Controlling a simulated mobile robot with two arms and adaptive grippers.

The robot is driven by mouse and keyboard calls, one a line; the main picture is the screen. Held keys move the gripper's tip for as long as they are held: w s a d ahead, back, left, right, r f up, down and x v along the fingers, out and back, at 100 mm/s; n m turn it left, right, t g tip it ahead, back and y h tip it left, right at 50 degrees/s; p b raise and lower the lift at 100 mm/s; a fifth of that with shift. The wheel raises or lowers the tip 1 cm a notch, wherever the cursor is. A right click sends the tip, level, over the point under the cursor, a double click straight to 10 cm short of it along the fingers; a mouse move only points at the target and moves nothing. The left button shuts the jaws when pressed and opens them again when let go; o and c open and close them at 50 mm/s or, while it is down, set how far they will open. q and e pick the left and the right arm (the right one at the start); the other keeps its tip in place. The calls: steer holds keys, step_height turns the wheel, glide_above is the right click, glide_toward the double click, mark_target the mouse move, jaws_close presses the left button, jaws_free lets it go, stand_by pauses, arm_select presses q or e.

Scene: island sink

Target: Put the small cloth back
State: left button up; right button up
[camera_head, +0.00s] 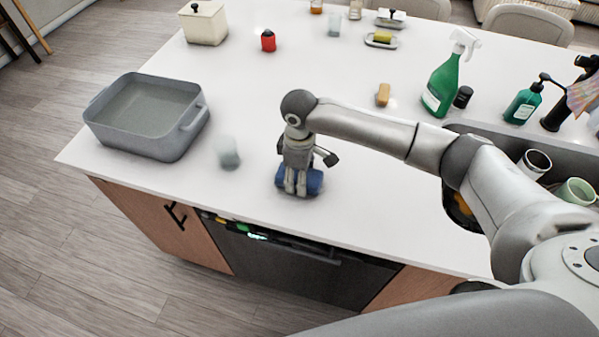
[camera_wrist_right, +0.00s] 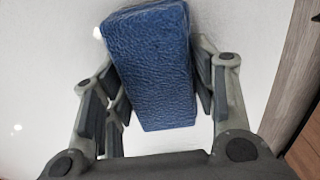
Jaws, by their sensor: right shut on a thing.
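A small, dark blue, textured block-shaped thing, apparently the folded small cloth (camera_head: 314,182), is at the front part of the white island top. My right gripper (camera_head: 297,186) reaches down over it and is shut on it. In the right wrist view the blue cloth (camera_wrist_right: 155,65) sits between the two fingers, slightly tilted. I cannot tell whether it touches the counter. A patterned cloth (camera_head: 584,94) hangs by the dark tap at the right edge. My left gripper is not in view.
A grey basin (camera_head: 142,142) and a clear glass (camera_head: 228,154) stand left of my gripper. A yellowish block (camera_head: 383,95), a green spray bottle (camera_head: 440,88) and a soap bottle (camera_head: 523,103) stand behind my arm. Cups (camera_head: 535,163) are in the sink at right. The counter's front edge is near.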

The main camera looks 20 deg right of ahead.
steer(key=shift+f, duration=0.15)
steer(key=o, duration=0.9)
step_height(320, 180, up, 12)
steer(key=b, duration=0.2)
steer(key=shift+r+b, duration=0.2)
steer(key=shift+b, duration=0.15)
